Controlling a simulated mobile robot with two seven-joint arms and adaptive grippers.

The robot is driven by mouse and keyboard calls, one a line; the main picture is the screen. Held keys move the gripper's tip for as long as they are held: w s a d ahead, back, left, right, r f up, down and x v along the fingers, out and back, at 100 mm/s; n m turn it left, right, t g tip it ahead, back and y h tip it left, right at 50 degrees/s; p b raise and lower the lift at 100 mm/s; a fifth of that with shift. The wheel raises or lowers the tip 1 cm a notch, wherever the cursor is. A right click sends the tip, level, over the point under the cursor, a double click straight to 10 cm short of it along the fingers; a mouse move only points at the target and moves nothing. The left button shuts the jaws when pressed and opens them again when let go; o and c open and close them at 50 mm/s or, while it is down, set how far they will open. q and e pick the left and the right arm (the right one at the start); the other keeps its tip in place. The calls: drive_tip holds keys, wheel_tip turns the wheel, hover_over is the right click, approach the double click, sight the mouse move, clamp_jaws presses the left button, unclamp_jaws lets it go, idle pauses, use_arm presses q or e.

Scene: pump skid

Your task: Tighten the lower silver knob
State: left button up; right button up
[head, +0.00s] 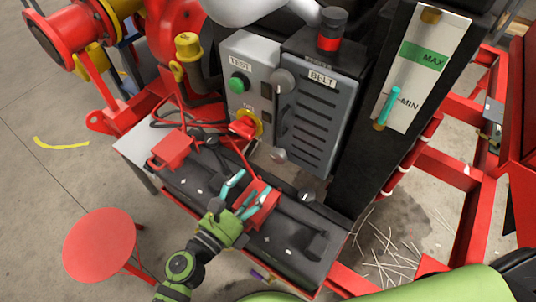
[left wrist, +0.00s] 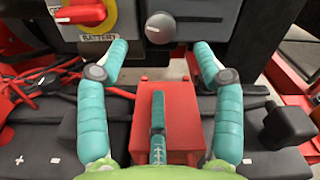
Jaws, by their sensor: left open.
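The lower silver knob (head: 279,155) sits at the bottom edge of the grey belt cover. In the left wrist view the lower silver knob (left wrist: 160,28) is near the top centre, with a slot line on its face. A second, upper knob (head: 283,80) is on the cover's upper left. My left gripper (head: 252,184) is open and empty, below and in front of the lower knob. In the left wrist view its teal fingers (left wrist: 160,58) are spread to either side, with the knob beyond and between them, not touched. My right gripper is not in view.
A red box (left wrist: 180,93) lies below the fingers on the black battery (head: 195,180). A red battery switch (head: 245,124) is left of the knob. Red cables are at left. A red stool (head: 98,245) and red frame rails (head: 440,165) flank the skid.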

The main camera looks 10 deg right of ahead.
sight(276, 158)
use_arm(q)
drive_tip(key=x, duration=0.6)
drive_tip(key=shift+r+p, duration=0.1)
drive_tip(key=shift+p, duration=0.3)
drive_tip(key=shift+x, duration=1.8)
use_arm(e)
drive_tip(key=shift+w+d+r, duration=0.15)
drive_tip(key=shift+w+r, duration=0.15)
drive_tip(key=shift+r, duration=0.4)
use_arm(q)
drive_tip(key=shift+c, duration=0.8)
drive_tip(key=c, duration=1)
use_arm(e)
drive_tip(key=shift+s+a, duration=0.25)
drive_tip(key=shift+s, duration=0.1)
